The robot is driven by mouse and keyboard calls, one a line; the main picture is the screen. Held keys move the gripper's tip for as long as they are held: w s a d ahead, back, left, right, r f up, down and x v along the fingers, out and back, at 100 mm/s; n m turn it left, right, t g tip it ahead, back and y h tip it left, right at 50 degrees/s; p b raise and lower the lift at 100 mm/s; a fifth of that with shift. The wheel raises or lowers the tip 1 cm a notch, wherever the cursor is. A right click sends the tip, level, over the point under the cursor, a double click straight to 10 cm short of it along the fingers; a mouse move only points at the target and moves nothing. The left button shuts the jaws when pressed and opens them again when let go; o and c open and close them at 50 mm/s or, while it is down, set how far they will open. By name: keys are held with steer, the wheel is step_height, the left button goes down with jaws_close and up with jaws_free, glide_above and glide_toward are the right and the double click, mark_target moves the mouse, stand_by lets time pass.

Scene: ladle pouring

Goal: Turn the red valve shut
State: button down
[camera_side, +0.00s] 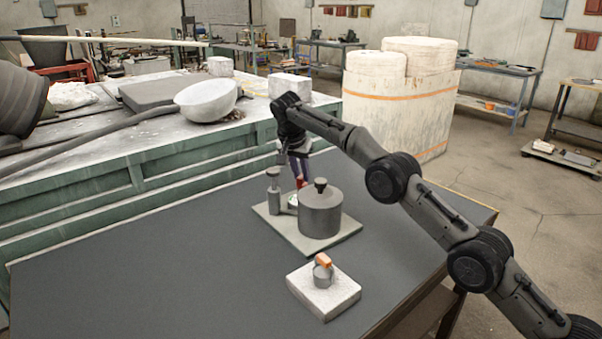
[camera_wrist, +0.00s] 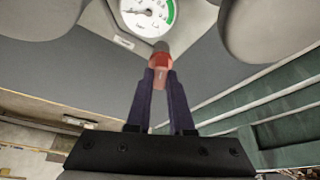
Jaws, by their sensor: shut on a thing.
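The red valve (camera_wrist: 160,62) shows in the wrist view between the tips of my gripper (camera_wrist: 161,76). The two dark fingers are closed on its red part. In the side view the red valve (camera_side: 300,182) is a small red patch behind the grey cylinder, partly hidden. My gripper (camera_side: 299,172) reaches down to it from above. A round white gauge (camera_wrist: 145,14) with a green arc and a needle sits just beyond the valve. The grey cylinder (camera_side: 320,214) with a dark knob stands on a pale base plate (camera_side: 338,240).
A thinner grey post (camera_side: 273,190) stands left of the valve on the same plate. A white block (camera_side: 310,297) with a small grey and orange-topped item (camera_side: 323,268) lies in front. The dark table (camera_side: 150,270) is clear to the left. A green bench (camera_side: 140,160) stands behind.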

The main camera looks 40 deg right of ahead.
steer(key=shift+r, duration=0.1)
steer(key=c, duration=0.8)
jaws_free()
steer(key=shift+n, duration=0.3)
steer(key=n+t, duration=0.1)
steer(key=n, duration=0.1)
steer(key=n+y, duration=0.1)
steer(key=n, duration=0.1)
steer(key=shift+s+d+n+t, duration=0.15)
steer(key=shift+n+t, duration=0.25)
steer(key=n+y, duration=0.1)
steer(key=n, duration=0.2)
steer(key=n+y, duration=0.1)
steer(key=n, duration=0.2)
steer(key=shift+d+n+t+y, duration=0.15)
steer(key=shift+n+t+y, duration=0.15)
steer(key=shift+t+y, duration=0.1)
steer(key=a+v, duration=0.1)
steer(key=v, duration=1.8)
steer(key=s+a+r+t, duration=0.1)
steer(key=s+r, duration=0.6)
steer(key=s, duration=0.2)
steer(key=shift+a+r+n+t, duration=0.25)
steer(key=shift+a+n+t, duration=0.05)
steer(key=shift+s, duration=0.15)
